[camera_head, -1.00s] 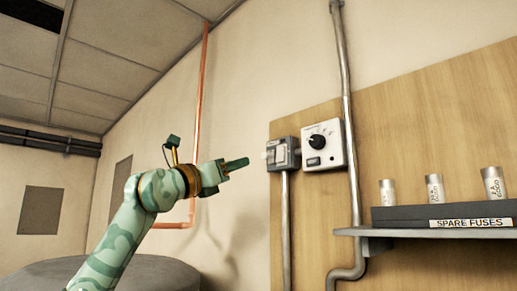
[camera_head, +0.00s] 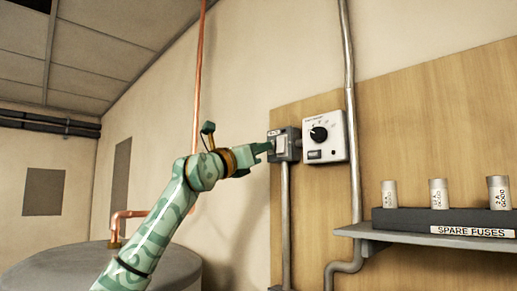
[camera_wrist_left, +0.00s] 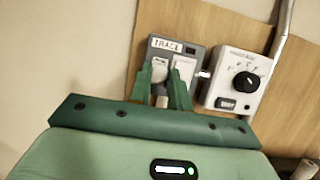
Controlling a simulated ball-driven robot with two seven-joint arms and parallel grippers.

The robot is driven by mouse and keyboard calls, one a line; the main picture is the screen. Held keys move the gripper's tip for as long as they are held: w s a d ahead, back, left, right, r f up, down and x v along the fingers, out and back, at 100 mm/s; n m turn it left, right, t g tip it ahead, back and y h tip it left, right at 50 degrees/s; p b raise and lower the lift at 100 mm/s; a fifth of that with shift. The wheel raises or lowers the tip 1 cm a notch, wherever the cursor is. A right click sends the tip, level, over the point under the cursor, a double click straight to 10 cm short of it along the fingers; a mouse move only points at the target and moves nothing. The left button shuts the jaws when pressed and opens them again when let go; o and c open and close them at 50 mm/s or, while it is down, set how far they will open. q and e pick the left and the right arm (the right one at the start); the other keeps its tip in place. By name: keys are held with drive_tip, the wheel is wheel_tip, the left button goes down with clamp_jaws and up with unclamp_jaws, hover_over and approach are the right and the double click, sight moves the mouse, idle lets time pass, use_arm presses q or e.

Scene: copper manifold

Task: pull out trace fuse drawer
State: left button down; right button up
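The fuse box labelled TRACE (camera_wrist_left: 190,49) is a small grey box on the wall board; it also shows in the head view (camera_head: 291,138). A pale drawer handle (camera_wrist_left: 160,74) stands out from its left part, and a white plate (camera_wrist_left: 185,68) is on its right part. My left gripper (camera_head: 266,148) reaches the box front from the left. In the left wrist view its two green fingers (camera_wrist_left: 160,80) are apart, one on each side of the pale handle. Whether they touch it is hard to tell. My right gripper is not in view.
A white dial unit (camera_head: 325,137) with a black knob sits just right of the box. A vertical conduit (camera_head: 350,100) runs beside it. A shelf (camera_head: 400,236) at right holds a SPARE FUSES rack with upright fuses. A grey tank (camera_head: 60,265) stands lower left.

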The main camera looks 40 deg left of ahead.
use_arm(q)
drive_tip(key=s+b, duration=0.1)
drive_tip(key=s, duration=0.1)
drive_tip(key=shift+s+a, duration=0.15)
drive_tip(key=shift+s, duration=0.25)
drive_tip(key=c, duration=1.5)
unclamp_jaws()
drive_tip(key=shift+s, duration=0.1)
drive_tip(key=shift+c, duration=0.2)
drive_tip(key=shift+o, duration=1.2)
drive_tip(key=shift+s, duration=0.2)
drive_tip(key=shift+b, duration=0.3)
drive_tip(key=b+v, duration=0.7)
drive_tip(key=v, duration=0.9)
drive_tip(key=shift+s, duration=0.25)
